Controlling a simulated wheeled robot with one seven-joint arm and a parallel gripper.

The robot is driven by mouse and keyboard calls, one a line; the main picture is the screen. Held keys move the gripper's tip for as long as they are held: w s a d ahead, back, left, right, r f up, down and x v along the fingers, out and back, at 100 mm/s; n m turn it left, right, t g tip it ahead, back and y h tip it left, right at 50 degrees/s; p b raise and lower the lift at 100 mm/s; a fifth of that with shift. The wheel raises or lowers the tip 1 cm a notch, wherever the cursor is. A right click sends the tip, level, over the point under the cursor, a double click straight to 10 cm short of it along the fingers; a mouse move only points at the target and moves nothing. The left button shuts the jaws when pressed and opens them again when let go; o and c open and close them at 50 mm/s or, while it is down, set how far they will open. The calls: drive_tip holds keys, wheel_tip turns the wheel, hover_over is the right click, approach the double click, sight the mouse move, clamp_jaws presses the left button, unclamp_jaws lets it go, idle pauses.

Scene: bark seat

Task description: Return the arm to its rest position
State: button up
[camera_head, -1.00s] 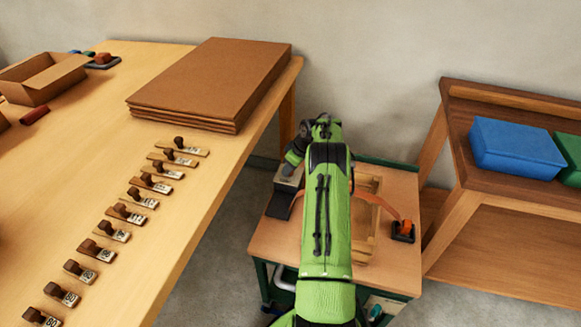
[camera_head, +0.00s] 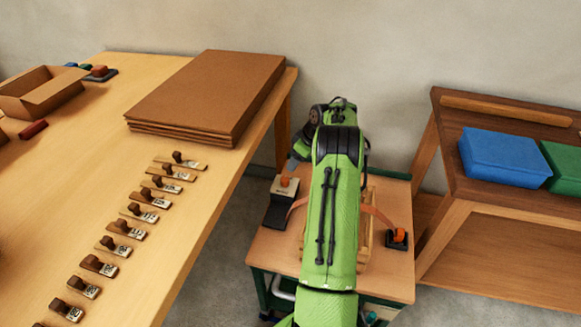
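My green arm reaches away from me over a small wooden-topped cart (camera_head: 265,247). Its far end is folded at the back left of the cart. My gripper (camera_head: 293,164) is mostly hidden by my own wrist. Only a small bluish-grey tip seems to show, just above a pale block with an orange knob (camera_head: 284,188) on a dark base. I cannot tell whether the fingers are open or shut, or whether they hold anything.
An orange strap (camera_head: 378,214) crosses a wooden crate (camera_head: 365,242) to an orange buckle (camera_head: 399,236). A long table at left bears brown boards (camera_head: 210,95) and several stamps (camera_head: 130,230). A shelf (camera_head: 500,220) at right bears blue (camera_head: 503,158) and green boxes (camera_head: 560,165).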

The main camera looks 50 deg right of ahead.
drive_tip(key=shift+p+v, duration=0.3)
drive_tip(key=shift+v, duration=1.65)
drive_tip(key=shift+a, duration=0.1)
